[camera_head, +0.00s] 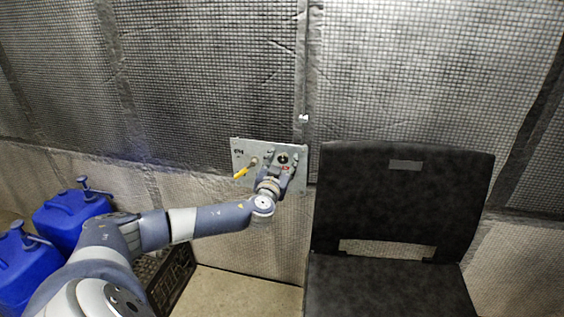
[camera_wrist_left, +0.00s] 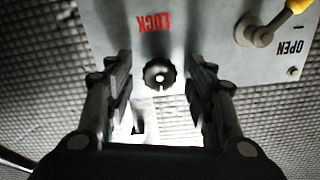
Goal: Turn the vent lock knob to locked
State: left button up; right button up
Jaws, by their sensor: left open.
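The vent lock knob is a small dark ridged knob (camera_wrist_left: 160,75) with a pale centre, on a grey panel (camera_wrist_left: 205,25) under the red word LOCK in the left wrist view. A pale mark shows on its lower edge. My left gripper (camera_wrist_left: 160,90) is open, with one finger on each side of the knob and a gap on both sides. In the head view the panel (camera_head: 240,158) is on the wall, and my left gripper (camera_head: 281,170) is at its right part. The knob looks partly hidden there. My right gripper is not in view.
A yellow-handled lever (camera_head: 241,173) sits on the panel's left part, beside the word OPEN in the wrist view. A black chair (camera_head: 400,205) stands right of the panel. Blue canisters (camera_head: 70,215) and a black crate (camera_head: 178,275) are at lower left.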

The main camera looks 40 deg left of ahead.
pick_arm(q)
jog(key=c, duration=1.1)
jog(key=shift+m, duration=1.4)
jog(key=m, duration=0.2)
jog(key=shift+m, duration=0.3)
jog(key=m, duration=0.2)
jog(key=shift+m+p, duration=0.35)
jog(key=shift+m, duration=0.05)
jog(key=m+p, duration=0.3)
jog(key=m, duration=0.5)
jog(key=shift+d, duration=0.1)
jog(key=shift+f+m, duration=0.15)
jog(key=shift+m, duration=0.85)
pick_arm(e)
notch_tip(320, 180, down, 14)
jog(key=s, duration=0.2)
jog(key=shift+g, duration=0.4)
